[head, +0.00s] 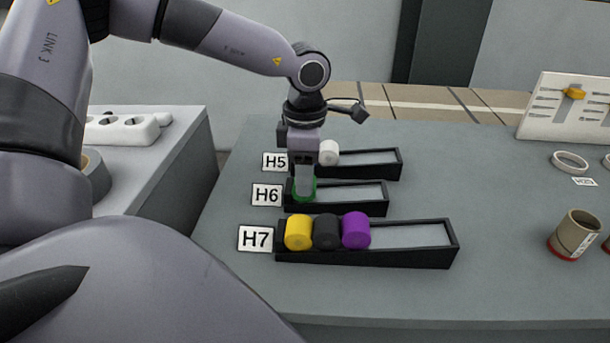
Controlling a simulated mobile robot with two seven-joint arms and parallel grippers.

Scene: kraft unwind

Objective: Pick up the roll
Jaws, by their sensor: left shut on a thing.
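My left gripper (304,188) reaches down from above into the left end of the black tray marked H6 (365,199). It is shut on a green roll (304,200), which is mostly hidden behind the finger, with green showing around its edges. I cannot tell whether the roll still touches the tray floor. The rest of the H6 tray looks empty. My right gripper is not in view.
A white roll (329,152) lies in the H5 tray (384,174) behind. Yellow (298,232), black (326,232) and purple (356,230) rolls fill the left of the H7 tray (455,250) in front. A tan tube (575,233) stands at right; the table between is clear.

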